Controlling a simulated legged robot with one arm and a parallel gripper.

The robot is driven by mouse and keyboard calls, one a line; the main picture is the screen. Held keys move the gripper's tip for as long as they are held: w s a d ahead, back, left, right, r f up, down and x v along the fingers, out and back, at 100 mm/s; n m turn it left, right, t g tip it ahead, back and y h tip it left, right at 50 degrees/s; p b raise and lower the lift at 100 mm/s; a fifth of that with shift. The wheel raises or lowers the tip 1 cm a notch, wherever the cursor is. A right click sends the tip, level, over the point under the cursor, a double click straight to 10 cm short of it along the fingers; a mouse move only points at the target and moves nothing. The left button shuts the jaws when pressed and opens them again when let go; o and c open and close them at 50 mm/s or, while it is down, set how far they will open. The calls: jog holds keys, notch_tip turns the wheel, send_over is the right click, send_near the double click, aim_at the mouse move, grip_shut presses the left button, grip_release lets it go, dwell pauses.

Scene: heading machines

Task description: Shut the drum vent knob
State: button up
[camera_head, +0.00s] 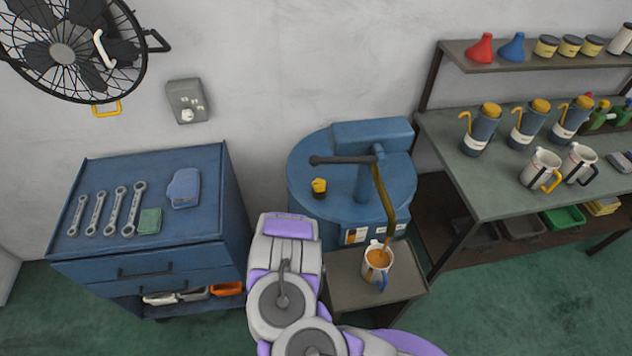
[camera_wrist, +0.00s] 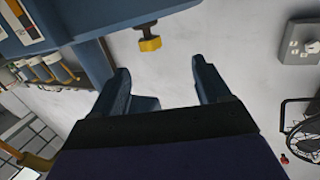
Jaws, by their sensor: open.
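The blue drum (camera_head: 352,195) stands against the wall, with a pump on its top. The vent knob (camera_head: 319,186) is small and yellow on a dark stem, at the left part of the drum top. In the wrist view the knob (camera_wrist: 150,44) hangs from the top edge, since that picture looks upside down. My gripper (camera_wrist: 159,68) is open and empty; the knob shows beyond its fingertips, roughly between them and not touched. In the head view my arm reaches toward the drum's front left, and its fingers cannot be made out.
A brown stream or tube (camera_head: 384,200) runs from the pump to a white jug (camera_head: 372,272) holding brown liquid on a small stand (camera_head: 345,292). A dark pump handle (camera_head: 340,160) crosses above the knob. A blue tool cabinet (camera_head: 150,250) stands left, a workbench (camera_head: 500,198) right.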

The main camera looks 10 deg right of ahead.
jog(key=d, duration=0.1)
jog(key=b, duration=0.7)
send_near(317, 190)
notch_tip(317, 190, down, 2)
jog(key=w, duration=0.2)
jog(key=w+d+b, duration=0.1)
jog(key=b, duration=0.2)
jog(key=shift+d+h+b, duration=0.1)
jog(key=shift+h+b, duration=0.2)
jog(key=shift+b, duration=0.1)
jog(key=b, duration=0.3)
jog(key=shift+w+a+r+t, duration=0.25)
jog(key=shift+a+r+t, duration=0.05)
jog(key=shift+d+b, duration=0.1)
jog(key=shift+b, duration=0.2)
jog(key=b+x, duration=0.1)
jog(key=x, duration=0.6)
jog(key=shift+d+r+b, duration=0.2)
jog(key=shift+b, duration=0.15)
jog(key=shift+w+d, duration=0.15)
jog(key=shift+w, duration=0.45)
jog(key=shift+w+d, duration=0.25)
jog(key=shift+d, duration=0.1)
